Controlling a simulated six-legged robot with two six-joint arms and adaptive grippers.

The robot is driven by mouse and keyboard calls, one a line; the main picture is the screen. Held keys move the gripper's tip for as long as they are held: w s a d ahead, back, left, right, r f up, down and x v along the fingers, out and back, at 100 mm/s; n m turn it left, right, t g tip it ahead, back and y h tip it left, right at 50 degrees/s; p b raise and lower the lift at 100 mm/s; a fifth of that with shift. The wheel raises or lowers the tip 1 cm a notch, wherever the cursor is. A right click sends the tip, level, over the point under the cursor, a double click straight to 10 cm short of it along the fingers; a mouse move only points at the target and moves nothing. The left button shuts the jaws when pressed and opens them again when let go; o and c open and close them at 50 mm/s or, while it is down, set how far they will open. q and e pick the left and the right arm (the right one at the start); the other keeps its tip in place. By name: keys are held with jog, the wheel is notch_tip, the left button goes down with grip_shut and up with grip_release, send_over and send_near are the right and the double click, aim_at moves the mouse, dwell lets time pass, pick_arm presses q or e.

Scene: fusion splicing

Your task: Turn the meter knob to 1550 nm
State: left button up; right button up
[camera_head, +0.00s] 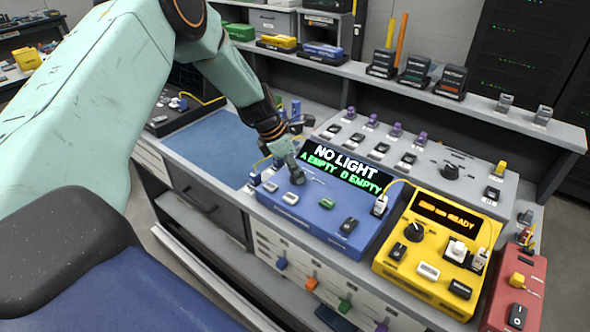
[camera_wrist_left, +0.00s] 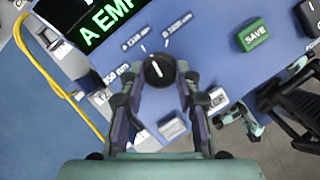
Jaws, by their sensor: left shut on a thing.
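The blue meter (camera_head: 309,206) stands on the bench; its display (camera_head: 345,170) reads "NO LIGHT" and "A EMPTY D EMPTY" in green. Its dark round knob (camera_wrist_left: 160,70) shows in the left wrist view, with a short white pointer line tilted up and left. Labels in nm ring the knob: one at left (camera_wrist_left: 118,78), one at upper left (camera_wrist_left: 134,40) and one at upper right (camera_wrist_left: 178,29). My left gripper (camera_head: 294,178) is over the meter's left part, its fingers (camera_wrist_left: 157,84) shut on the knob from both sides. In the head view the gripper mostly hides the knob.
A green SAVE button (camera_wrist_left: 251,34) lies right of the knob. A yellow cable (camera_wrist_left: 50,75) curves at left. A yellow splicer (camera_head: 437,245) reading "READY" stands right of the meter, with a red box (camera_head: 515,285) beyond. A blue mat (camera_head: 215,147) lies clear at left.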

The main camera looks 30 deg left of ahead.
pick_arm(q)
jog(key=m+g+h, duration=0.1)
jog(key=m, duration=0.3)
jog(key=shift+w+a+b, duration=0.1)
jog(key=shift+w+b, duration=0.1)
jog(key=shift+b, duration=0.15)
jog(key=shift+m+g+h+b, duration=0.3)
jog(key=shift+m+g+b, duration=0.55)
jog(key=shift+m, duration=1.25)
jog(key=o, duration=1.2)
jog(key=shift+w, duration=0.1)
jog(key=shift+c, duration=0.2)
jog(key=w+v, duration=0.1)
jog(key=v, duration=1.1)
jog(key=shift+s, duration=0.35)
jog(key=shift+s, duration=0.1)
